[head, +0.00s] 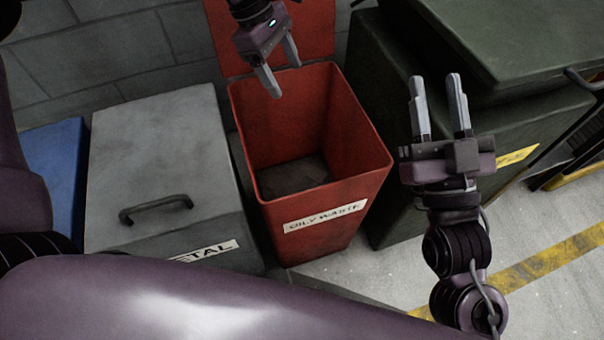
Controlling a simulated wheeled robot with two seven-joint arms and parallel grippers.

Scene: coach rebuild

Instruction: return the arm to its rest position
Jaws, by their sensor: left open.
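My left gripper (282,80) hangs at the top middle, fingers pointing down, above the back of the open red bin (320,190). Its fingers are apart with nothing between them. My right gripper (435,82) is to the right of the red bin, fingers pointing up in the picture. Its fingers are apart and empty. The red bin carries an "OILY WASTE" label and its lid (320,35) stands up behind it. The bottom of the bin shows a dark patch; I cannot tell what it is.
A grey lidded bin (150,150) with a handle and a label ending in "TAL" stands left of the red bin. A blue bin (55,165) is further left. A dark green container (490,50) stands at right. Grey block wall (110,50) is behind; striped floor (550,240) is at right.

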